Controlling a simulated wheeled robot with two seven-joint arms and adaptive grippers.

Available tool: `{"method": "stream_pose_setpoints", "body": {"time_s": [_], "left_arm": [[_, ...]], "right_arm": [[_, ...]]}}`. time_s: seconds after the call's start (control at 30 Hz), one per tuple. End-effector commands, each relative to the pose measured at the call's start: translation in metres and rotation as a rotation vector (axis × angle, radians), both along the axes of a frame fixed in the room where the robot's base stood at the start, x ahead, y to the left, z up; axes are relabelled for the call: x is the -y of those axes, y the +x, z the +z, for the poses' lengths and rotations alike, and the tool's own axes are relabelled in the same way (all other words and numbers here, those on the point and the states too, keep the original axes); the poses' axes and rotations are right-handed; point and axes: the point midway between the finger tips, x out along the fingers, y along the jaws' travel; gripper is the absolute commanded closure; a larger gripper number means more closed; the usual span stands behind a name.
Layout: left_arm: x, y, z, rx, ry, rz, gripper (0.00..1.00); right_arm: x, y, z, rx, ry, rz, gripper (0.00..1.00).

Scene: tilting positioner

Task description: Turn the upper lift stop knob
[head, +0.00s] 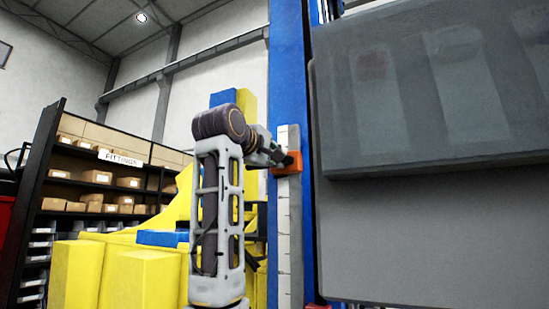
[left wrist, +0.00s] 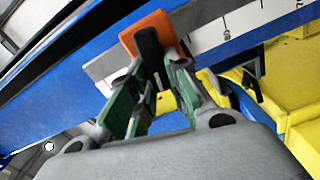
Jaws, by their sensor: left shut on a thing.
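The upper lift stop is an orange block (head: 293,163) on a pale graduated scale (head: 284,235) fixed to the blue column (head: 290,75). Its black knob (left wrist: 148,46) faces the camera in the left wrist view, in front of the orange block (left wrist: 160,24). My left gripper (left wrist: 153,72), with green-padded fingers, is shut on the knob, one finger on each side. In the head view my left gripper (head: 272,157) reaches the block from the left, and the knob is hidden by the fingers. My right gripper is in neither view.
A large grey panel (head: 430,90) stands just right of the column. Yellow machine parts (head: 140,280) fill the space behind and left of my left arm. Shelving with boxes (head: 95,177) stands farther back at left.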

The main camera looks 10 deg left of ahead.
Motion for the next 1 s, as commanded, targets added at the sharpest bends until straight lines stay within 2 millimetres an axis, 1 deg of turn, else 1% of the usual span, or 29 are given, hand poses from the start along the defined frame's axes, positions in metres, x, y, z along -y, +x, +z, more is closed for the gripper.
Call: {"method": "stream_pose_setpoints", "body": {"time_s": [0.1,0.3,0.5,0.87,0.9,1.0], "left_arm": [[0.0002,0.0004,-0.0026,-0.017,-0.078,-0.001,1.00],[-0.0004,0.0006,-0.0046,-0.036,-0.167,0.001,1.00],[-0.0005,0.0006,-0.0054,-0.043,-0.204,0.001,1.00],[-0.0006,0.0007,-0.0058,-0.044,-0.206,0.001,1.00],[-0.0006,0.0007,-0.0058,-0.044,-0.206,0.001,0.78],[-0.0007,0.0006,-0.0056,-0.044,-0.206,0.001,0.66]], "right_arm": [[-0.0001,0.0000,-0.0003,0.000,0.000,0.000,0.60],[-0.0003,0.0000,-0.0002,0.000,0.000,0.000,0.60],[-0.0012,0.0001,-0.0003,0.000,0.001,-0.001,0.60],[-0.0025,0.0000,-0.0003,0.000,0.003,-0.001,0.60],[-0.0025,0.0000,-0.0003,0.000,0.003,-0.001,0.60],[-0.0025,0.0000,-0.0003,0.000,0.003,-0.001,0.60]]}}
